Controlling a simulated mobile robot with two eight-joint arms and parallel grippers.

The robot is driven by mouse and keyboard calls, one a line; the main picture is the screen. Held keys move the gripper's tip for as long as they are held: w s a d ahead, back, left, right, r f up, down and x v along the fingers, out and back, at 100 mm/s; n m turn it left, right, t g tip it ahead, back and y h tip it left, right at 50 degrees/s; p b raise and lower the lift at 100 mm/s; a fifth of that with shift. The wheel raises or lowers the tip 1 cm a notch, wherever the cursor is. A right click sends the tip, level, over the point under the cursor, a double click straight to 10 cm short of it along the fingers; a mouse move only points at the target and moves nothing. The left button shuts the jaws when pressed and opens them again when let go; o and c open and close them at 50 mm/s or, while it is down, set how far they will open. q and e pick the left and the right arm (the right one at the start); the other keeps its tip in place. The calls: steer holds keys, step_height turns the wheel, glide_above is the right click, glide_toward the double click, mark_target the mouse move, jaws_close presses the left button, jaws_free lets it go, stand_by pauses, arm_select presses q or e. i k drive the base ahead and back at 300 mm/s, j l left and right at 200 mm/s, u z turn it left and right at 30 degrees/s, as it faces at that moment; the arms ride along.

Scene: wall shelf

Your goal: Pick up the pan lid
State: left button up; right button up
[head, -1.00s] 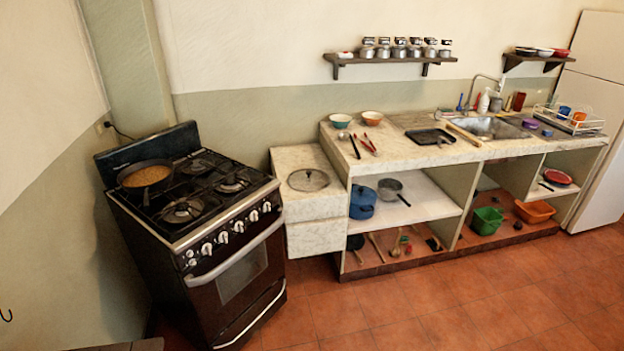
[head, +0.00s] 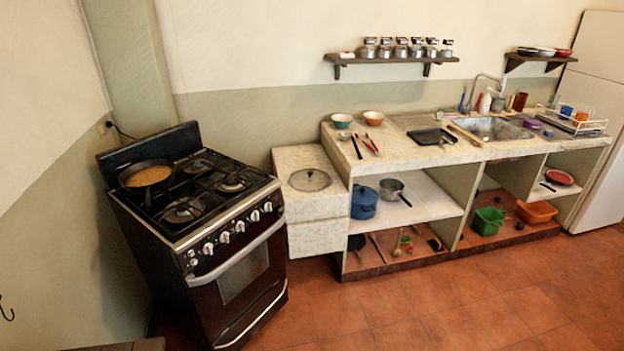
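The pan lid (head: 310,181) is round and glassy with a dark rim and a small knob on top. It lies flat on the low stone counter (head: 327,208) between the stove and the longer, taller counter. A pan (head: 147,177) with orange-brown food in it stands uncovered on the stove's back left burner. Neither of my grippers shows in the head view.
The black stove (head: 210,235) stands left of the low counter. The taller counter (head: 400,153) on the right holds bowls, utensils, a black tray and a sink. A blue pot (head: 364,202) sits on its lower shelf. The tiled floor (head: 400,305) in front is clear.

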mark_target(308, 179)
steer(key=i+l+u, duration=0.15)
steer(key=i+l, duration=0.4)
steer(key=i, duration=0.45)
steer(key=i+l+u, duration=0.15)
steer(key=i+l, duration=0.55)
steer(key=i, duration=0.25)
steer(key=i+l+u, duration=0.2)
steer(key=i+l, duration=0.55)
steer(key=i, duration=0.2)
